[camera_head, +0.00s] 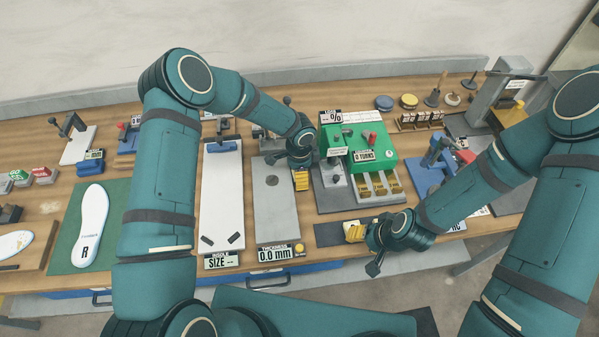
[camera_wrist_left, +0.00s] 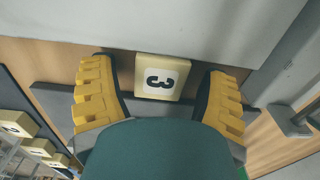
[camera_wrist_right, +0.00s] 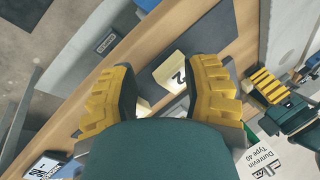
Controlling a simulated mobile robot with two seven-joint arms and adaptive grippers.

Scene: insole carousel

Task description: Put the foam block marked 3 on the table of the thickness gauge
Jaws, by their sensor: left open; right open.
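The foam block marked 3 (camera_wrist_left: 159,77) is pale yellow with a white label. In the left wrist view it lies between the spread fingers of my left gripper (camera_wrist_left: 160,92), with gaps on both sides. In the head view my left gripper (camera_head: 301,180) is at the right edge of the thickness gauge's grey plate (camera_head: 277,215) and hides the block. I cannot tell exactly what the block rests on. The gauge display (camera_head: 274,254) reads 0.0 mm. My right gripper (camera_head: 355,231) is open near the front edge; a block marked 2 (camera_wrist_right: 173,71) shows between its fingers (camera_wrist_right: 166,95).
A green machine (camera_head: 375,140) with several pale blocks in front stands right of the gauge. A white sizing board (camera_head: 222,200) is on its left. A blue fixture (camera_head: 428,170) stands behind my right gripper. A white insole (camera_head: 90,226) lies on a green mat (camera_head: 67,255).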

